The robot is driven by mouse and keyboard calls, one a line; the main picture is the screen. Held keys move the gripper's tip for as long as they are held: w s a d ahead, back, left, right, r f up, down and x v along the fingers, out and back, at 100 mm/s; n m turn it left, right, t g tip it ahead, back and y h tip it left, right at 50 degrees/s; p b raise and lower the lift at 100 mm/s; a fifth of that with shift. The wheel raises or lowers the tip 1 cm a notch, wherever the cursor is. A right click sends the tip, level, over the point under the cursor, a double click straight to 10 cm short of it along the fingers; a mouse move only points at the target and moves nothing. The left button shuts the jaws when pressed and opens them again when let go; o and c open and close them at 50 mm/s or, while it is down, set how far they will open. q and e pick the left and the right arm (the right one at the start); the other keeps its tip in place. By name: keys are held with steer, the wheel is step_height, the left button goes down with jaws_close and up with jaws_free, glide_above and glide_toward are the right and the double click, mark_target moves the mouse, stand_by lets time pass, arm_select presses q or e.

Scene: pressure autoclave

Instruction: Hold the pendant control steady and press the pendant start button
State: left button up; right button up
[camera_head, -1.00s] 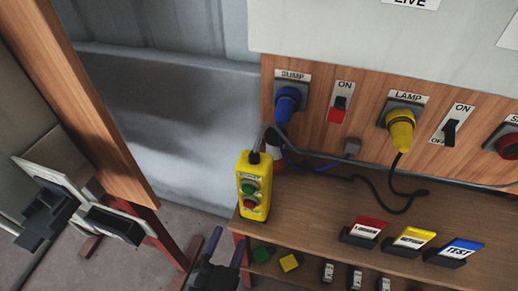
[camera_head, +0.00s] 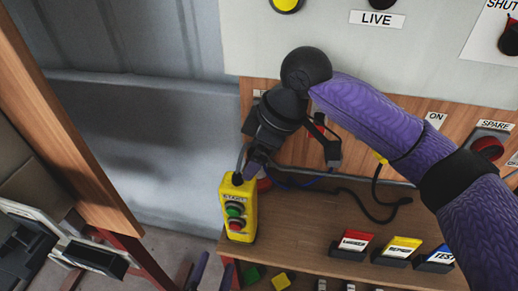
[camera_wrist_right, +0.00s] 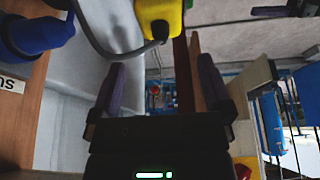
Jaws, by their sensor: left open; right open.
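The yellow pendant control (camera_head: 238,222) hangs upright by its cable at the left end of the bench. Its green start button (camera_head: 234,209) sits above a red button (camera_head: 235,225), both uncovered. My right gripper (camera_head: 280,155) reaches in from the right, open, just above the pendant's top; one purple finger is close to the cable there, and contact cannot be told. In the right wrist view its two fingers (camera_wrist_right: 162,88) are apart with nothing between them, and the pendant (camera_wrist_right: 160,18) is at the top edge. My left gripper (camera_head: 211,274) is open and empty, below and left of the pendant, only its fingertips showing.
A wooden bench (camera_head: 300,222) carries red, yellow and blue label blocks (camera_head: 402,250). My right arm covers much of the socket panel. A blue plug (camera_wrist_right: 35,35) shows in the right wrist view. A wooden post (camera_head: 70,130) stands at the left.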

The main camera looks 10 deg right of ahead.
mark_target(240, 182)
steer(key=x, duration=0.9)
steer(key=shift+f, duration=0.15)
jaws_close()
arm_select(q)
jaws_close()
stand_by(1.3)
